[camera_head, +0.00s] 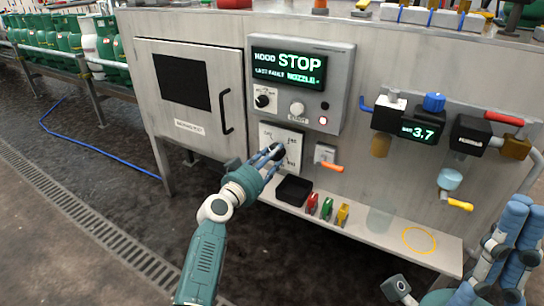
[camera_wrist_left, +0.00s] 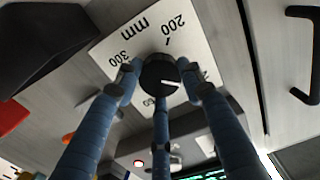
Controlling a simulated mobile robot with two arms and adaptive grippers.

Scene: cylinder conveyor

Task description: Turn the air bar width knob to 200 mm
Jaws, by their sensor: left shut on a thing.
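The width knob (camera_wrist_left: 158,72) is black and round, on a white plate (camera_wrist_left: 120,37) marked "mm", "200", "300" and other partly hidden numbers. In the left wrist view, its white pointer line lies toward the lower right, away from the "200" mark at the top. In the head view, the plate (camera_head: 293,145) is below the control box. My left gripper (camera_head: 274,153) is shut on the knob, with its blue fingers around the rim, as the left wrist view also shows (camera_wrist_left: 160,88). My right gripper (camera_head: 505,245) is at the lower right, away from the knob; its fingertips are unclear.
A display (camera_head: 288,68) reading "STOP" is above the plate. A black bin (camera_head: 294,190) and red, green and yellow items (camera_head: 327,208) sit on the shelf (camera_head: 375,232) below. An orange-handled valve (camera_head: 331,167) is just right of the plate. A cabinet door (camera_head: 190,90) is to the left.

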